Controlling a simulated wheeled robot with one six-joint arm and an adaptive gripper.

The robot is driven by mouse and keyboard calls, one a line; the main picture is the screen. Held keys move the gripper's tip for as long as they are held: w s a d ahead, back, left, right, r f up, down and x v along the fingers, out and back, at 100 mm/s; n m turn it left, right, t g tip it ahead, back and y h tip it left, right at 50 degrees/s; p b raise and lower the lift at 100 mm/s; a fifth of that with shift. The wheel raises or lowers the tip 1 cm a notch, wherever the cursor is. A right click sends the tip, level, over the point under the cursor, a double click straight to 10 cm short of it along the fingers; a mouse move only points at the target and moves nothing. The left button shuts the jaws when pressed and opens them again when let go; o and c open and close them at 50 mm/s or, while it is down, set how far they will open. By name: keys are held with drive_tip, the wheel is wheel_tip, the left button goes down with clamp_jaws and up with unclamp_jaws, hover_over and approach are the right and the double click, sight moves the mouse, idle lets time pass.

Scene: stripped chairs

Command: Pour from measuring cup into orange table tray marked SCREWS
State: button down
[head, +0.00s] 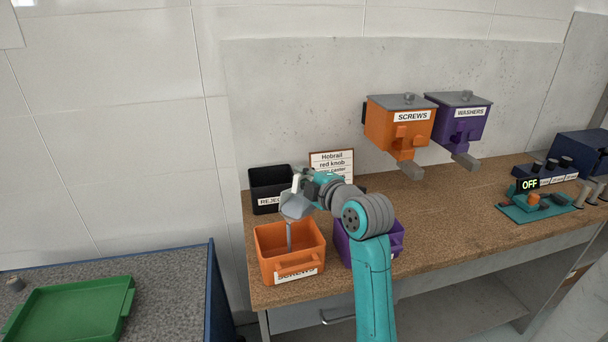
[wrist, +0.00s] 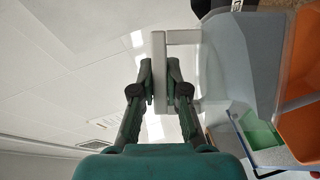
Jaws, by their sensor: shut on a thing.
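The orange table tray (head: 262,262) marked SCREWS stands on the brown bench at its left end. The grey measuring cup (head: 296,206) is above this tray and looks tilted. A thin grey vertical streak runs from below the cup down into the tray; I cannot tell whether it is falling contents. My gripper (head: 306,181) is behind and right of the cup. In the wrist view my gripper (wrist: 160,88) is shut on the pale handle of the measuring cup (wrist: 228,62). The orange tray (wrist: 298,128) shows at that view's right edge. The cup's inside is hidden.
A black reject bin (head: 264,182) stands behind the orange tray, and a purple tray (head: 398,238) stands right of it, partly behind my arm. A sign (head: 332,160) stands behind. Orange (head: 385,130) and purple (head: 452,125) dispensers hang on the wall. A green tray (head: 70,312) lies at left.

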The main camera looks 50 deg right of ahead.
sight(295, 187)
drive_tip(key=shift+a, duration=0.25)
idle(0.3)
drive_tip(key=shift+s+a+f+n, duration=0.1)
drive_tip(key=shift+a+n, duration=0.25)
drive_tip(key=shift+n, duration=0.15)
drive_tip(key=shift+a+f+t, duration=0.1)
drive_tip(key=shift+t, duration=0.2)
drive_tip(key=shift+s+a+f+n+h, duration=0.15)
drive_tip(key=shift+a+n+h, duration=0.15)
drive_tip(key=shift+a+n, duration=0.15)
drive_tip(key=shift+a+t, duration=0.1)
drive_tip(key=shift+t, duration=0.2)
drive_tip(key=shift+a+f+n, duration=0.2)
drive_tip(key=shift+a+n, duration=0.15)
drive_tip(key=shift+n, duration=0.2)
drive_tip(key=shift+s, duration=0.1)
drive_tip(key=shift+a, duration=0.1)
drive_tip(key=shift+s+a+r+n+t, duration=0.1)
drive_tip(key=shift+a+r+n+t, duration=0.1)
drive_tip(key=shift+a+n+t, duration=0.35)
